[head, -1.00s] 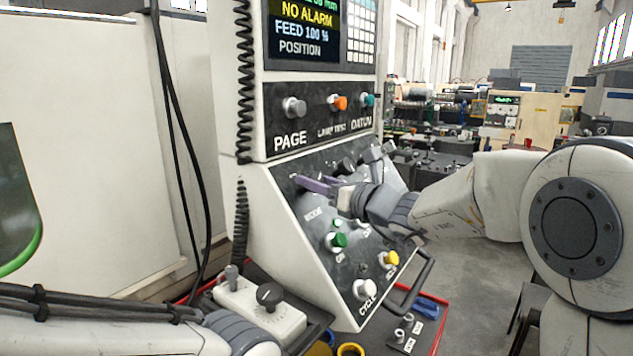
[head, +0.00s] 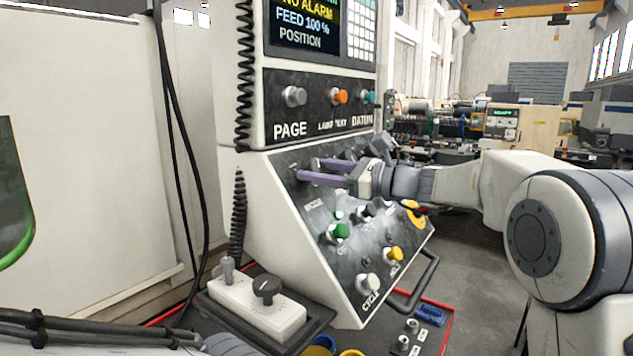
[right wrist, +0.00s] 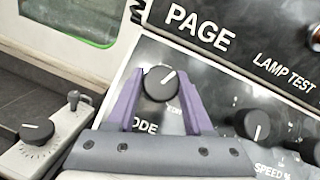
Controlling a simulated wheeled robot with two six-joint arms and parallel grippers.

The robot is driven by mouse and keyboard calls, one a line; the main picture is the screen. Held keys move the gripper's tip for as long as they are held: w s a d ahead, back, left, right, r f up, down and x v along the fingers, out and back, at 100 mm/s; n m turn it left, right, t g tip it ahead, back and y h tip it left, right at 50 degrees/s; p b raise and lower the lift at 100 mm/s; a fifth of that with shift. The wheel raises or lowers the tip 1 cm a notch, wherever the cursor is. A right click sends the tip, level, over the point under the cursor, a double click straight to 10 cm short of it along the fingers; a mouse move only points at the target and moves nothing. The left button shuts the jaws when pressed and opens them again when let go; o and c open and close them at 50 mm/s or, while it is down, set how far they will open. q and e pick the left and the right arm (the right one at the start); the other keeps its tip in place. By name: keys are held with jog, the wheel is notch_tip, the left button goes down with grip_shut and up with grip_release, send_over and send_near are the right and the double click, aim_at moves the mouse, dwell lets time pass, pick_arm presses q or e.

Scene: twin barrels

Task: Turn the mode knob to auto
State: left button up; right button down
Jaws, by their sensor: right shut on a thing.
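The mode knob (right wrist: 160,83) is a round black knob with a white pointer line, on the sloped panel beside PAGE lettering in the right wrist view. Its line points up and right; a label partly reading "EDI" is near it, and "ODE" shows below. My right gripper (head: 307,170) has purple fingers reaching the upper left of the sloped panel in the head view. In the right wrist view its fingers (right wrist: 160,78) stand either side of the knob, shut on it. The knob is hard to make out in the head view. My left gripper is out of view.
A handle bar (head: 420,290) juts out at right. A white box with a black knob (head: 265,292) stands at lower left.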

jog(key=n+g, duration=0.2)
jog(key=n, duration=0.1)
jog(key=shift+w+d+r+n+g+y, duration=0.1)
jog(key=shift+n+g+y, duration=0.2)
jog(key=shift+y, duration=0.1)
jog(key=shift+n+g+p, duration=0.75)
jog(key=shift+n+g, duration=0.35)
jog(key=shift+n, duration=0.6)
jog(key=shift+r+n, duration=0.1)
jog(key=shift+n, duration=0.2)
jog(key=shift+c, duration=1.7)
grip_release()
jog(key=b+v, duration=0.3)
jog(key=v, duration=0.7)
jog(key=shift+d, duration=0.25)
